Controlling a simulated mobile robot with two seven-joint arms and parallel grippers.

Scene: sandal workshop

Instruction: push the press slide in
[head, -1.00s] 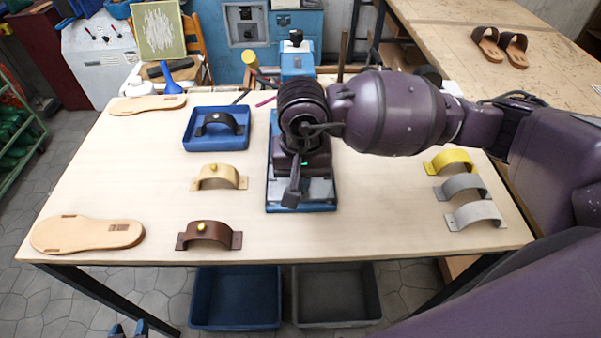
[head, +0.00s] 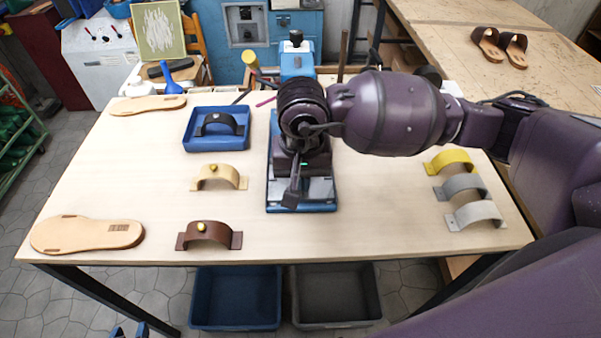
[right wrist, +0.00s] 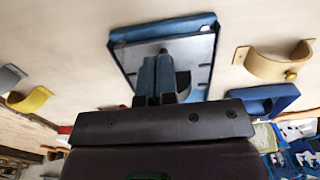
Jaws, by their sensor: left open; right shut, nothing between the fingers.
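The press (head: 297,62) stands at the back middle of the table, with a blue head. Its slide (head: 318,190), a grey plate with a blue front bar (head: 302,208), extends toward me. In the right wrist view the slide (right wrist: 197,58) and its blue bar (right wrist: 162,28) show clearly. My right gripper (right wrist: 163,55) is shut and empty, its blue fingers in front of the plate; I cannot tell whether they touch it. A dark curved piece shows partly behind them. My left gripper (head: 130,330) is open, below the table's front left.
A blue tray (head: 216,148) holds a black strap. Tan (head: 219,172) and brown (head: 209,231) straps lie left of the slide. Soles (head: 87,233) lie at left; yellow and grey straps (head: 475,212) at right. The table between is clear.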

